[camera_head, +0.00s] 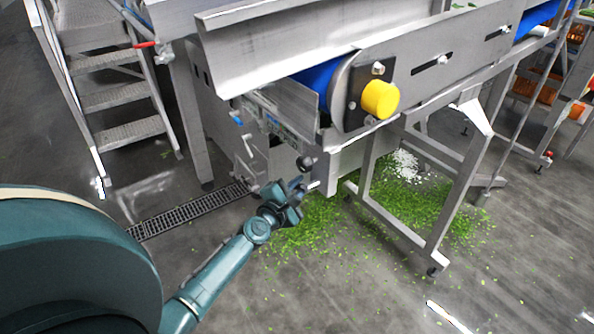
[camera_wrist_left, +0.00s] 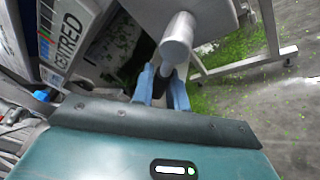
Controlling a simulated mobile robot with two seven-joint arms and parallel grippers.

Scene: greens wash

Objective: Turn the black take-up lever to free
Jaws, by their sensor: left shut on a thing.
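My left gripper (camera_head: 297,187) reaches in from the lower left, beside the lower side of the steel conveyor machine. In the left wrist view its two blue fingers (camera_wrist_left: 165,88) are closed around a dark, narrow part, which I take to be the black take-up lever (camera_wrist_left: 161,86). A grey cylindrical end (camera_wrist_left: 178,38) stands just beyond the fingers. In the head view the lever is mostly hidden by the gripper, and its exact angle cannot be told. My right gripper is in neither view.
A yellow cap (camera_head: 380,99) and blue belt (camera_head: 318,78) sit above on the conveyor. A steel support frame (camera_head: 450,215) stands to the right. Green leaf scraps (camera_head: 320,225) litter the floor. Metal steps (camera_head: 115,95) stand at the left, near a floor drain (camera_head: 185,213).

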